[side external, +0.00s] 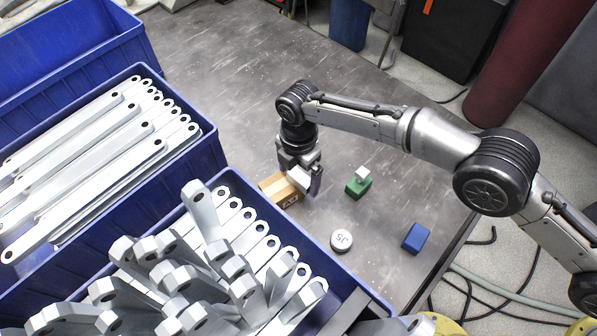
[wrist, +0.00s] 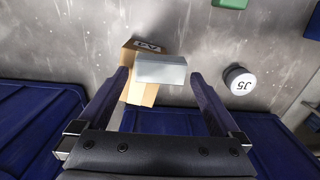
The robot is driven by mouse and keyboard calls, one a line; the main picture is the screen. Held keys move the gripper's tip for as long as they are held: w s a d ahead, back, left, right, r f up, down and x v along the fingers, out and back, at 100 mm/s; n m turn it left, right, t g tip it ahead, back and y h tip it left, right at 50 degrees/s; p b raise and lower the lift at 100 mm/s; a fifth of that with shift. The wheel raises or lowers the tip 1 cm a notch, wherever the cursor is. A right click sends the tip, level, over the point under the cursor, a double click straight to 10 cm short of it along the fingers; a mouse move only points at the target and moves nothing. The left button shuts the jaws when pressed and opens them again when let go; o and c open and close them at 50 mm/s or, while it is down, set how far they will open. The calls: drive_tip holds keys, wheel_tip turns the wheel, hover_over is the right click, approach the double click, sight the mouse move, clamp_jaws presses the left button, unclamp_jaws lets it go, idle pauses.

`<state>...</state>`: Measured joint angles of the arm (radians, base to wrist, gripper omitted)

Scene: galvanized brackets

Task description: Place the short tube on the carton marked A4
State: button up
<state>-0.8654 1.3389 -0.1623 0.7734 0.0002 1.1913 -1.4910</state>
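The carton marked A4 (side external: 278,189) is a small brown box on the grey table, and its label shows at the top in the wrist view (wrist: 148,46). A light grey boxy piece, apparently the short tube (wrist: 160,69), lies between my fingertips and overlaps the carton in the wrist view, reaching past its right side. In the side view the tube (side external: 300,181) is at the carton's right edge, partly covered by my gripper (side external: 306,185). My gripper points down and is open, with narrow gaps beside the tube. I cannot tell whether the tube touches the carton.
Blue bins (side external: 215,160) of galvanized brackets fill the left and front. The table behind is clear.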

sight(299, 179)
drive_tip(key=shift+r, duration=0.1)
wheel_tip(299, 179, up, 12)
idle(0.5)
drive_tip(key=shift+r, duration=0.1)
